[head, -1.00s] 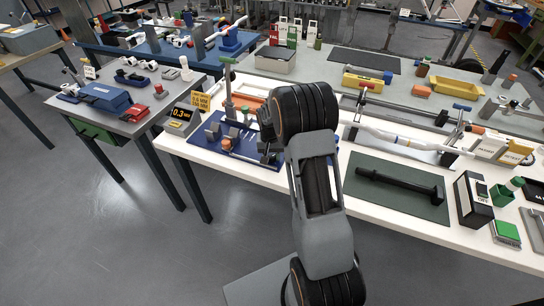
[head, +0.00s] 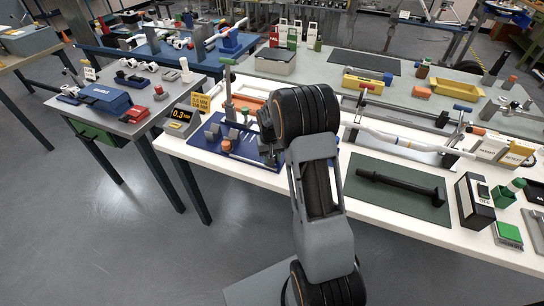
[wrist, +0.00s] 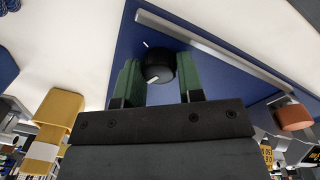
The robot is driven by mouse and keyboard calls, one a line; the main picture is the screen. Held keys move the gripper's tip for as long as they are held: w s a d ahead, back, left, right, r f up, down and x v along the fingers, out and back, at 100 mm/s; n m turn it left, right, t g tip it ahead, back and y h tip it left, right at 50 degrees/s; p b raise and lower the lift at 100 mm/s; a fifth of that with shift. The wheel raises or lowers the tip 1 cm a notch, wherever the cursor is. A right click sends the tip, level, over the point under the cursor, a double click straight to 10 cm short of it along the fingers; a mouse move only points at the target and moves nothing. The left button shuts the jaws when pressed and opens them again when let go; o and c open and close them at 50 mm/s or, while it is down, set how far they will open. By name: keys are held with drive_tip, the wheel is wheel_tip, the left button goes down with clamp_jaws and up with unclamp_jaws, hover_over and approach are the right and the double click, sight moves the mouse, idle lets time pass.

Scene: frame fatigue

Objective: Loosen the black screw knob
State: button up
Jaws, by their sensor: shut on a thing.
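The black screw knob (wrist: 159,70) shows in the wrist view, with a white mark on its face. It sits by a blue plate (wrist: 228,84) and a grey bar (wrist: 195,42). My gripper (wrist: 157,62) has its two green fingers on either side of the knob, shut on it. In the head view the blue plate (head: 206,141) lies on the white bench, left of my arm. My gripper and the knob cannot be made out there, as my arm covers that spot.
A small display reading 0.3 mm (head: 184,115) stands at the bench's left end. A dark green mat (head: 375,198) with a black bar (head: 400,186) lies right of my arm. An orange-brown knob (wrist: 292,117) and a yellow part (wrist: 58,112) flank my gripper in the wrist view.

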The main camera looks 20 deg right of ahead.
drive_tip(key=o, duration=0.7)
drive_tip(key=shift+c, duration=0.2)
